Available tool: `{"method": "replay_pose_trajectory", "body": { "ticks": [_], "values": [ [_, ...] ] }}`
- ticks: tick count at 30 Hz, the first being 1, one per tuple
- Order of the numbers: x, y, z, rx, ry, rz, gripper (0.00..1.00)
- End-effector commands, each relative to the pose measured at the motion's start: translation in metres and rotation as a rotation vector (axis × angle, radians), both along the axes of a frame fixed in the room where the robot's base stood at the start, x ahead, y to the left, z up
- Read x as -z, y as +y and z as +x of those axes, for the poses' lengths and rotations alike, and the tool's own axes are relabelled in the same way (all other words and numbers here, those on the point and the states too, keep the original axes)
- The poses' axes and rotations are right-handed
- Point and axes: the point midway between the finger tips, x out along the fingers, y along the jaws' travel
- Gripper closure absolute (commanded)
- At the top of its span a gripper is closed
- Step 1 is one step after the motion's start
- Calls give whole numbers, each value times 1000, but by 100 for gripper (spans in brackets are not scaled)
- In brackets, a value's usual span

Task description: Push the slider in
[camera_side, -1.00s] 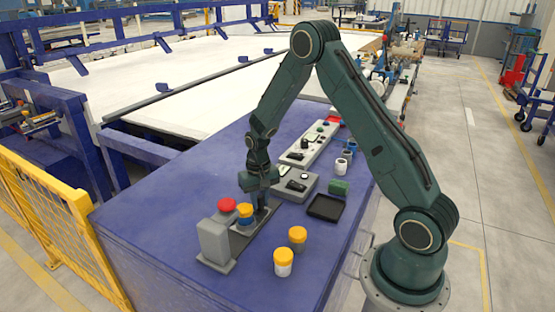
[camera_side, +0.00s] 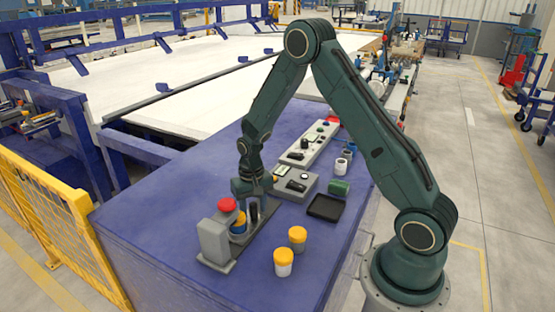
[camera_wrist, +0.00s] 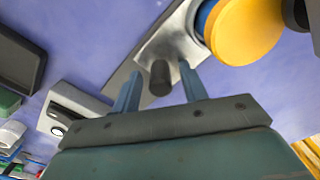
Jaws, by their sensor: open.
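The slider is a metallic plate (camera_wrist: 172,42) with a dark upright knob (camera_wrist: 160,78) on it. In the wrist view the knob stands between the two spread fingers of my gripper (camera_wrist: 159,87). In the side view my gripper (camera_side: 250,207) points down over the slider track. The yellow top (camera_wrist: 245,32) also shows at the upper right of the wrist view. Whether a finger touches the knob cannot be told.
Two yellow-topped pipes, one grey (camera_side: 297,236) and one white (camera_side: 283,262), stand in front at the right. A black tray (camera_side: 325,207), green cylinder (camera_side: 339,187) and grey control box (camera_side: 297,185) lie beyond. The table's left part is clear.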

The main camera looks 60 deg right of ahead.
Motion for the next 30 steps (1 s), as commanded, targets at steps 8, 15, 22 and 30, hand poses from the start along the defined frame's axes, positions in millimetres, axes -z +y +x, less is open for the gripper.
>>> {"method": "replay_pose_trajectory", "body": {
  "ticks": [8, 15, 22, 30],
  "values": [
    [-11, 0, 1, 0, -2, 0, 57],
    [-40, 0, 1, 0, -4, -1, 57],
    [-77, 0, 1, 0, -5, -1, 57],
    [-118, 0, 0, 0, -3, -1, 57]
  ]
}}
